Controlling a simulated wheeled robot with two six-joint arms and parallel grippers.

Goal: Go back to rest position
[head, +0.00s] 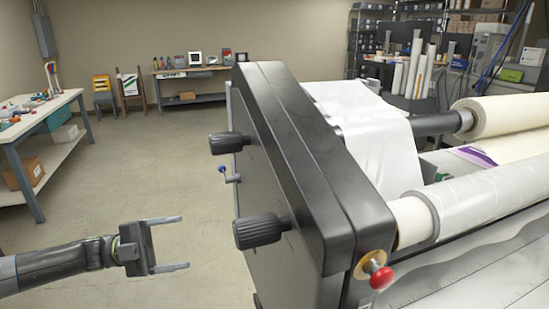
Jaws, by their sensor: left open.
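My left gripper (170,245) comes in from the lower left in the head view. It is open, with its two fingers apart and nothing between them. It hangs over bare floor, to the left of the laminator's dark end housing (310,165) and apart from it. The housing carries two black knobs, an upper one (229,142) and a lower one (261,230), and a small blue-tipped crank (228,174). A red emergency button (381,277) sits on its front corner. My right gripper is not in view.
A white roll (480,200) and white film (370,130) lie across the laminator at right. A workbench (50,108) with tools stands at left. The floor (150,160) between is clear.

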